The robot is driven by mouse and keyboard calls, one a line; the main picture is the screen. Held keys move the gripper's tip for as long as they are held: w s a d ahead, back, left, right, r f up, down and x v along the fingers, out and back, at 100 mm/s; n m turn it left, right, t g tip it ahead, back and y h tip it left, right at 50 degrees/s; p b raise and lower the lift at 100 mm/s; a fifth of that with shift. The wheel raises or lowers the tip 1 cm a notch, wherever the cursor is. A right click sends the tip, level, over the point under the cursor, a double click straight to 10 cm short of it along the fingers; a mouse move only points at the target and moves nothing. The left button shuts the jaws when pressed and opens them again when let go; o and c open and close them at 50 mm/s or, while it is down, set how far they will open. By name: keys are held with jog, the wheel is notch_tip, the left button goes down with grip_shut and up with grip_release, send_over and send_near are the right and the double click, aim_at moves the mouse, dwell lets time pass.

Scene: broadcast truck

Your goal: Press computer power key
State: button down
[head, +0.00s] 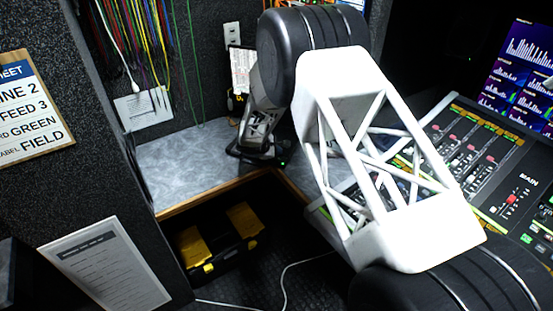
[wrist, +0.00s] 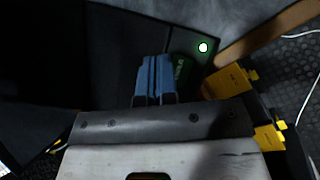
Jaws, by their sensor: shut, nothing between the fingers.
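A small round key glowing green-white (wrist: 203,47) shows in the wrist view, on the right part of a dark flat device (wrist: 112,50), which looks like the computer. My gripper (wrist: 153,62) has its blue fingers together, with nothing between them. In the wrist picture the fingertips are to the left of the lit key and a little lower, apart from it. Their height above the device cannot be told. In the head view a tiny green light (head: 284,163) shows beside the end of my arm; my arm and gripper hide most of the device there.
The grey counter (head: 180,165) has a wooden front edge (head: 215,193). A black and yellow toolbox (head: 220,240) stands below it; it also shows in the wrist view (wrist: 230,82). A mixing console (head: 480,150) lies at right. Cables (head: 150,40) hang on the back wall.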

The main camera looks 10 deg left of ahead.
jog(key=shift+f, duration=0.8)
dwell(1.4)
jog(key=shift+r, duration=0.85)
jog(key=shift+r, duration=2.5)
